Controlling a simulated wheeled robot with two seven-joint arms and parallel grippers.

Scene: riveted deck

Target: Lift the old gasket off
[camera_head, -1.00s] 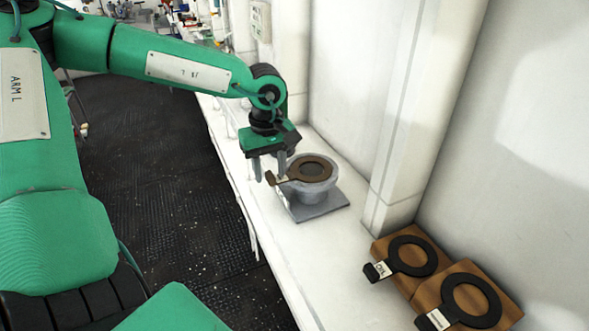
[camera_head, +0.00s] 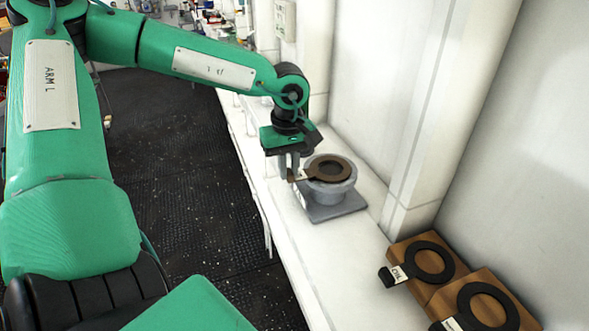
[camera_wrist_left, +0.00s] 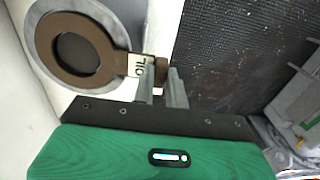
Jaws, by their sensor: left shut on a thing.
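The old gasket is a brown flat ring (camera_head: 346,164) with a tab at its left, over the round grey flange (camera_head: 331,192). In the left wrist view the ring (camera_wrist_left: 108,52) has a pale lettered label on its tab, and the flange (camera_wrist_left: 128,12) shows around it. I cannot tell whether the ring touches the flange top or hangs just above it. My left gripper (camera_head: 292,172) points down beside the flange. It is shut on the tab's end, and its fingers also show in the left wrist view (camera_wrist_left: 164,83). My right gripper is out of view.
Two black ring gaskets with labelled tabs, a farther one (camera_head: 447,262) and a nearer one (camera_head: 510,312), lie on wooden blocks (camera_head: 407,245) at the right. The flange's square grey base (camera_head: 345,208) stands on the white ledge (camera_head: 300,260), close to the wall and pillar.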

